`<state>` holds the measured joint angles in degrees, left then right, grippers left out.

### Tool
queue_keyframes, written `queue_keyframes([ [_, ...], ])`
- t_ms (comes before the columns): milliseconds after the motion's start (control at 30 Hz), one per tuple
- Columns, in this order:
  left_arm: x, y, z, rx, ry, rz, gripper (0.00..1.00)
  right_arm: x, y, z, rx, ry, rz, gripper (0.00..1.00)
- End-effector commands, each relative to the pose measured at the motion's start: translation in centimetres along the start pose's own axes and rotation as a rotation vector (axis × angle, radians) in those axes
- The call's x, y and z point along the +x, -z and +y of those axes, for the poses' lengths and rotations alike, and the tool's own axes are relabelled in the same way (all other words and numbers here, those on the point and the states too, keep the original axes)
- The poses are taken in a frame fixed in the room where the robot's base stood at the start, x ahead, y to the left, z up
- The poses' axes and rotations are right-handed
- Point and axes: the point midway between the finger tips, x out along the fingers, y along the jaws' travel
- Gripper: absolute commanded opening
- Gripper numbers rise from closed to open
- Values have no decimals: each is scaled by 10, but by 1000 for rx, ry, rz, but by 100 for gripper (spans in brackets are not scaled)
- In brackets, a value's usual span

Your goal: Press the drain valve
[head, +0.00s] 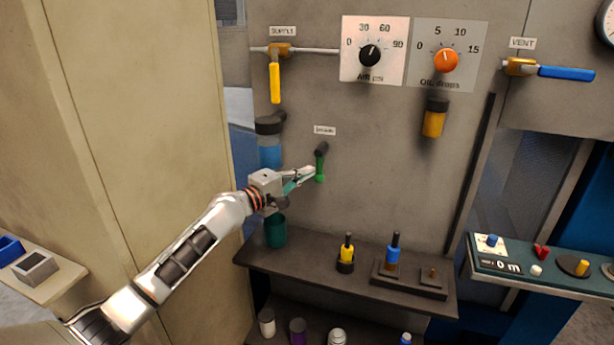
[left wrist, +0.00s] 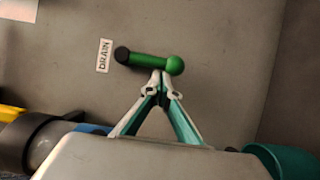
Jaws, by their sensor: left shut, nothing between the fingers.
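The drain valve (head: 320,165) is a green lever on the grey panel, hanging down from a dark pivot under a small label. In the left wrist view the drain valve (left wrist: 150,63) lies sideways, its round green end at the right, beside a label reading DRAIN. My left gripper (head: 312,171) is shut and empty, its tips at the lower part of the lever, on its left side in the head view. In the left wrist view the left gripper's tips (left wrist: 162,74) meet the lever's edge near the round end; I cannot tell whether they touch. My right gripper is out of view.
A yellow supply lever (head: 275,82), two dials and a blue vent lever (head: 566,73) are above. A blue canister (head: 269,150) and a green cup (head: 275,231) are near my left wrist.

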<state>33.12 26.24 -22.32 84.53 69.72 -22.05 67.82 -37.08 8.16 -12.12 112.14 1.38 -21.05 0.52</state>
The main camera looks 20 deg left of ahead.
Motion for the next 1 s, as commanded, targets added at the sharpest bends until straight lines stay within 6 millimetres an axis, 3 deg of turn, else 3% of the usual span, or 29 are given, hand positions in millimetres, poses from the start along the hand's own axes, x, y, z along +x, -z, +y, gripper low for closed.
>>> queue_keyframes([
  [1000,4,-9,-6,-130,-60,-2,0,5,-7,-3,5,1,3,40],
])
